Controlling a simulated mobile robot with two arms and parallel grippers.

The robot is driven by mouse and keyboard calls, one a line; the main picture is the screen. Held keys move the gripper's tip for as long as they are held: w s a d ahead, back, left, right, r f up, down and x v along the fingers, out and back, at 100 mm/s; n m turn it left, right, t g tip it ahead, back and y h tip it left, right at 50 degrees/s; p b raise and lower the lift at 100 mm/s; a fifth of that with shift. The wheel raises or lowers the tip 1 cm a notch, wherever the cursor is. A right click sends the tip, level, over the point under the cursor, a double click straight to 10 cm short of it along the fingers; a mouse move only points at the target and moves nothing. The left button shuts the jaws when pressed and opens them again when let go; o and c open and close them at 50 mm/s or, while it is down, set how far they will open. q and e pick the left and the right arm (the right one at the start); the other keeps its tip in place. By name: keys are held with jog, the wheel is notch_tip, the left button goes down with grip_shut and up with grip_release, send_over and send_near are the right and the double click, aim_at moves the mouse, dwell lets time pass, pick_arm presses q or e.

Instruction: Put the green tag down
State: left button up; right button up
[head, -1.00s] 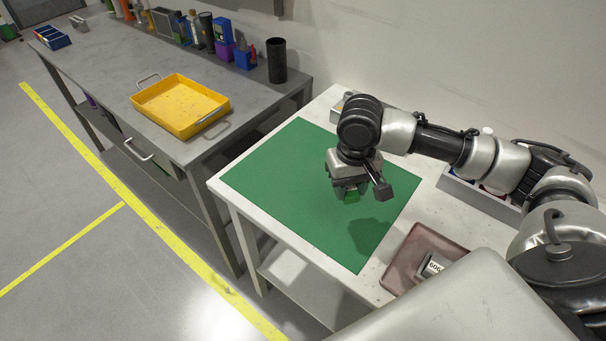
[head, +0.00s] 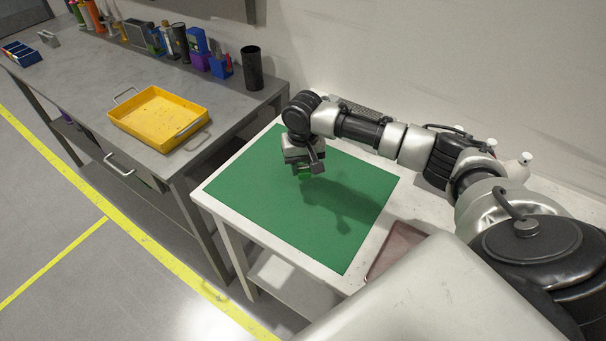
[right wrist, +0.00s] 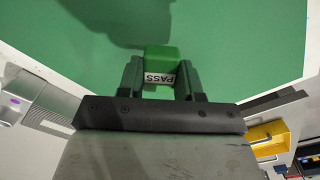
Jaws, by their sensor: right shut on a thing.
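The green tag (right wrist: 161,62) shows in the right wrist view with a white label reading PASS. My right gripper (right wrist: 161,80) is shut on it, one finger on each side. In the head view my right gripper (head: 305,172) is over the green mat (head: 270,215), towards its far side, and the tag is mostly hidden there. A shadow lies on the mat, to the right of the gripper. The gap between tag and mat is hard to judge. My left gripper is not in view.
The white table (head: 222,207) carries the mat, much of which is bare. A reddish tray (head: 393,248) is at its near right. A grey bench (head: 85,85) on the left holds a yellow tray (head: 160,118), a black cylinder (head: 252,68) and several tools.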

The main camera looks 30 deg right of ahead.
aim_at(303, 183)
jog(key=shift+f, duration=2.05)
jog(key=shift+p, duration=0.3)
jog(key=o, duration=0.9)
jog(key=shift+f, duration=0.1)
notch_tip(303, 183, up, 12)
jog(key=shift+r+b, duration=0.15)
jog(key=shift+b, duration=0.45)
